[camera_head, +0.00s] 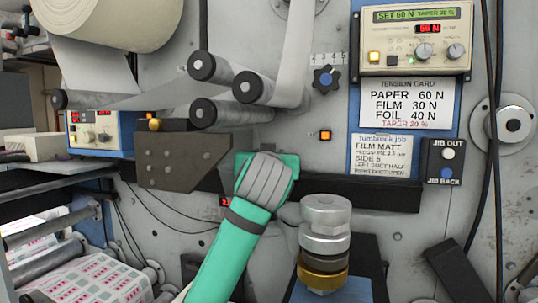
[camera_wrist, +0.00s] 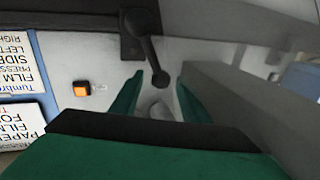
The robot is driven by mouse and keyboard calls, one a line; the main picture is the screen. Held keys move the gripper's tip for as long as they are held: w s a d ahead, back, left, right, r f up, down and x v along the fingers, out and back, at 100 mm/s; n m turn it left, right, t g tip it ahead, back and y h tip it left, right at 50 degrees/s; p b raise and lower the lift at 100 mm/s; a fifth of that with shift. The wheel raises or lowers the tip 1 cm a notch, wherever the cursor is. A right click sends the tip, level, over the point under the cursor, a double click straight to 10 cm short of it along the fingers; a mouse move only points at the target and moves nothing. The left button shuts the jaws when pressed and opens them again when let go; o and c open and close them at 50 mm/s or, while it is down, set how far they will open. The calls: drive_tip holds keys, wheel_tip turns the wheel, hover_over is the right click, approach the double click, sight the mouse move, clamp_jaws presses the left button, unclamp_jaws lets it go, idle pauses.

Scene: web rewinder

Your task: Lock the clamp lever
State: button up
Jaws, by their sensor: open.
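In the wrist view a dark lever (camera_wrist: 147,42), which looks like the clamp lever, runs from a round hub at the top edge down to a ball-shaped end. My gripper (camera_wrist: 157,97) is open, with its two green fingers on either side of a gap. The lever's ball end lies in line with this gap near the fingertips; I see no contact. In the head view my green gripper (camera_head: 266,172) is against the machine face, below the rollers, and I cannot make out the lever there.
A dark bracket (camera_head: 180,160) is left of my gripper, and a black bar (camera_head: 365,190) runs to its right. A metal and brass post (camera_head: 325,240) stands close on the right. Steel rollers (camera_head: 230,113) are above. A lit orange button (camera_wrist: 81,90) is left of the lever.

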drive_tip(key=shift+w, duration=1.3)
clamp_jaws()
